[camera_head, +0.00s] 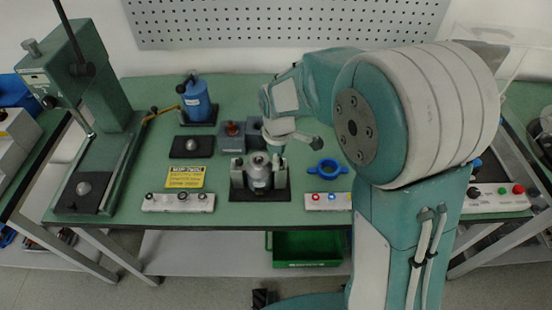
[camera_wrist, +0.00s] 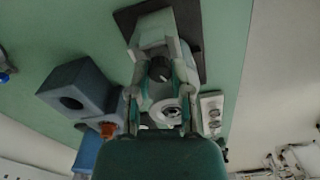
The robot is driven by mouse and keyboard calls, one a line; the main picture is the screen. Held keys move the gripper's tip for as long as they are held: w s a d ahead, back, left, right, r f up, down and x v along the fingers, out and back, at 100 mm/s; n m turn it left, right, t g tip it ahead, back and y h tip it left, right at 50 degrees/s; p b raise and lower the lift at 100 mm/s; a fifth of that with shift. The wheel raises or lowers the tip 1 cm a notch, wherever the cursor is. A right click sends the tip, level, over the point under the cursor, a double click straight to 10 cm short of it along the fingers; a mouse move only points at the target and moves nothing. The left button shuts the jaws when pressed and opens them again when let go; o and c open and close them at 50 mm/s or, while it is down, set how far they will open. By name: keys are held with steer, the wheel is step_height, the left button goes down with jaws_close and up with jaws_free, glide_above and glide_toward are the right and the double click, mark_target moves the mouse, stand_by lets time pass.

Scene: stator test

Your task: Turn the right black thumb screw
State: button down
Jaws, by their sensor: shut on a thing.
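A grey metal fixture (camera_head: 258,176) with a silver cylinder in its middle stands on a black base plate (camera_head: 262,196) near the table's front edge. In the wrist view the dark round thumb screw (camera_wrist: 159,68) sits on the fixture's pale block, between my fingertips. My gripper (camera_wrist: 160,82) is shut on this thumb screw, one finger on each side. In the head view my gripper (camera_head: 276,157) reaches down to the fixture's right side, and it largely hides the screw there. The silver cylinder (camera_wrist: 172,112) shows between the fingers in the wrist view.
A yellow sign (camera_head: 185,177) and a white knob box (camera_head: 178,202) lie left. Grey blocks (camera_head: 232,137), one with a red knob, stand close behind. A green press (camera_head: 85,100) is far left.

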steer(key=m, duration=0.5)
steer(key=shift+d+f, duration=0.1)
steer(key=shift+d, duration=0.1)
steer(key=m, duration=0.5)
steer(key=shift+s, duration=0.1)
stand_by(0.5)
steer(key=c, duration=0.5)
jaws_free()
steer(key=shift+s, duration=0.1)
steer(key=shift+c, duration=0.2)
steer(key=shift+a, duration=0.1)
